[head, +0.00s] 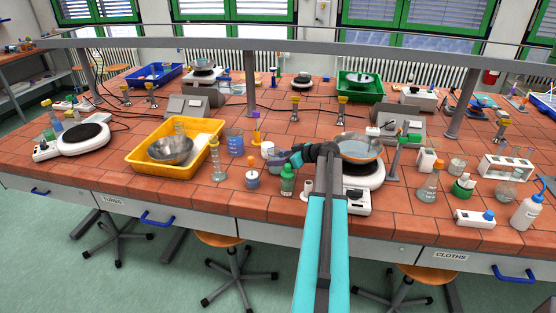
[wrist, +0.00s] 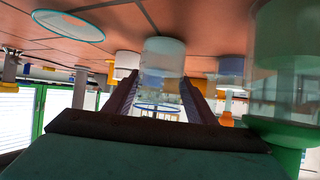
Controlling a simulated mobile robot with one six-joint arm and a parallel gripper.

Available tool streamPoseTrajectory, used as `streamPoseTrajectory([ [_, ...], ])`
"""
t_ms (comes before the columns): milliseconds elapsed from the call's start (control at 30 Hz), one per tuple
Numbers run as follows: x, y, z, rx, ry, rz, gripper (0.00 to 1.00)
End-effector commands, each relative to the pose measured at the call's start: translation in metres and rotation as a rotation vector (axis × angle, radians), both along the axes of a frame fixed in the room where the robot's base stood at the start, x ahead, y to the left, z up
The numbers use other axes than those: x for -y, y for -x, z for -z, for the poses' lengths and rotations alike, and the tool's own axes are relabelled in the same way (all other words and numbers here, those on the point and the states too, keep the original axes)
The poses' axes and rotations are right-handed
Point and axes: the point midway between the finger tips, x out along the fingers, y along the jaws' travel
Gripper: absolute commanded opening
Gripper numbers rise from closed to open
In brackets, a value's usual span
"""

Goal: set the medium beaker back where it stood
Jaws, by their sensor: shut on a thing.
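My gripper (wrist: 158,95) is shut on a clear glass beaker (wrist: 163,62), which sits between its two dark fingers in the wrist view. The wrist picture is upside down, with the tiled bench top at its upper side. In the head view my gripper (head: 283,157) points left over the front middle of the bench, just behind a green bottle (head: 287,181). The held beaker is hard to make out there. I cannot tell whether its base touches the tiles. A pale disc with a teal rim (wrist: 68,26) shows on the bench in the wrist view.
A yellow tray (head: 137,161) holds a metal bowl (head: 170,150). Right of it, a metal pan (head: 359,147) sits on a hotplate (head: 364,177). Open tiles (head: 290,123) lie behind.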

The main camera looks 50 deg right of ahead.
Motion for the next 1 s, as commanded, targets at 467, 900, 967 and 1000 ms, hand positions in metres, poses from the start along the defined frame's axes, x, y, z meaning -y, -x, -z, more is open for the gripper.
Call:
streamPoseTrajectory([
  [467, 0.0, 0.0, 0.005, 0.0, 0.0, 0.0, 0.0],
  [900, 0.0, 0.001, 0.013, -0.004, 0.002, -0.002, 0.0],
  [967, 0.0, 0.001, 0.014, -0.005, 0.003, -0.002, 0.0],
  [1000, 0.0, 0.001, 0.015, -0.005, 0.003, -0.002, 0.0],
])
